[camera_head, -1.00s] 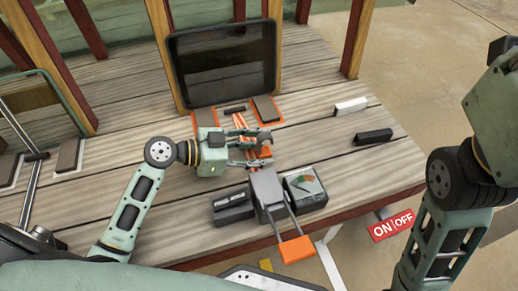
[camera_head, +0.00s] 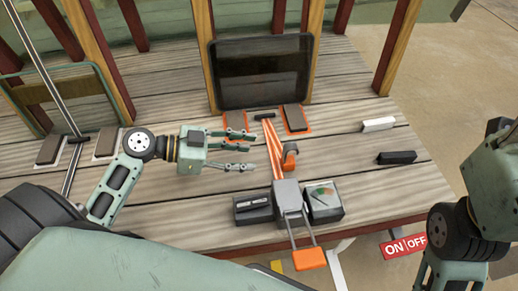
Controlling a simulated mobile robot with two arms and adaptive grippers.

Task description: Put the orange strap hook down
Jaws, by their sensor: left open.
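The orange strap hook (camera_head: 290,155) rests on the wooden deck at the end of the orange strap (camera_head: 272,137), just behind the grey lever device. My left gripper (camera_head: 254,150) is open and empty, to the left of the hook and apart from it. Its fingers point right toward the strap, with a gap between them. My right gripper is out of view; only part of my right arm shows at the right edge.
A grey device with an orange-ended lever (camera_head: 309,258) sits at the deck's front edge, between two dark boxes (camera_head: 253,209) (camera_head: 323,200). A dark panel (camera_head: 262,72) stands behind. A white block (camera_head: 378,124) and a black block (camera_head: 396,157) lie right. Bare planks lie left of the boxes.

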